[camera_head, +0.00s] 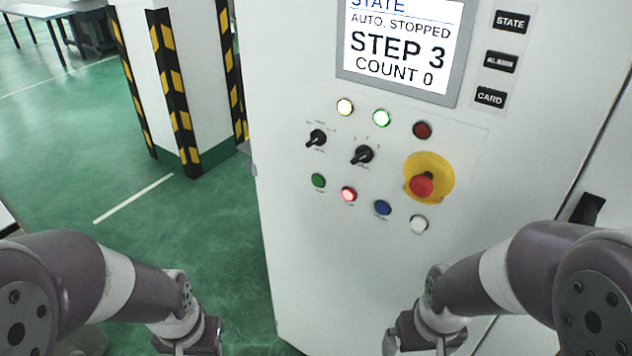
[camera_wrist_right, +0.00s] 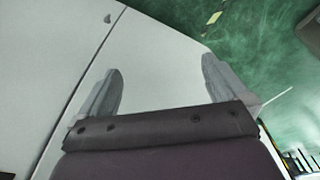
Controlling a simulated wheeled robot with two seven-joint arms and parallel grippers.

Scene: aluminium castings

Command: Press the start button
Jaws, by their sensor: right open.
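A white control cabinet (camera_head: 300,270) stands in front of me with a button panel. The green button (camera_head: 318,180) is at the left end of the lower row, likely the start button; its label is too small to read. Beside it are a lit red button (camera_head: 349,194), a blue button (camera_head: 383,208) and a white button (camera_head: 419,223). My right gripper (camera_wrist_right: 165,68) is open and empty in the right wrist view, its fingers apart in front of a pale surface. In the head view both arms end low, below the buttons; my left gripper is cut off.
The screen (camera_head: 402,45) reads AUTO, STOPPED, STEP 3, COUNT 0. A red emergency stop (camera_head: 422,185) on a yellow base sits close to the buttons. Two black selector knobs (camera_head: 317,138) (camera_head: 362,155) stick out above them. A striped pillar (camera_head: 180,90) stands left; green floor is free between.

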